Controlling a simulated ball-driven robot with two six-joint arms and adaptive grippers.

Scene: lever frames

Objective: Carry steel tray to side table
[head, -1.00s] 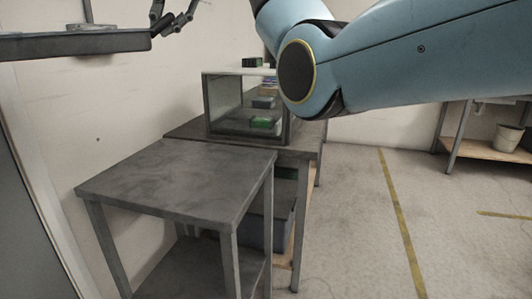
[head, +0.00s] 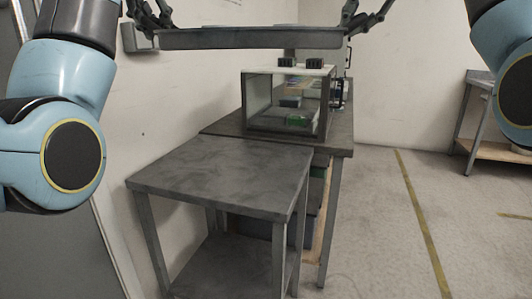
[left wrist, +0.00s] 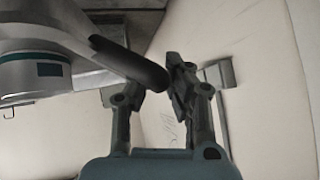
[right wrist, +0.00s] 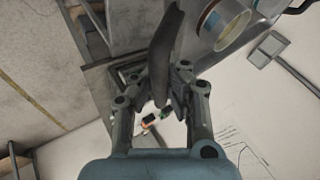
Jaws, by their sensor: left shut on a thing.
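The steel tray (head: 250,39) is a flat dark grey slab, seen edge-on and roughly level in the air at the top of the head view. My left gripper (head: 150,24) is at its left end, shut on its rim, which shows in the left wrist view (left wrist: 130,62). My right gripper (head: 355,22) is at its right end; the rim (right wrist: 160,55) runs between its fingers in the right wrist view. The tray's top is mostly hidden. A grey-topped table (head: 220,177), likely the side table, stands below and nearer, its top bare.
Behind the grey table, a longer bench (head: 342,140) carries a glass-fronted case (head: 285,100) with small items inside. A wall is on the left. Open floor (head: 390,230) with yellow lines lies right; another table (head: 488,150) stands at the far right.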

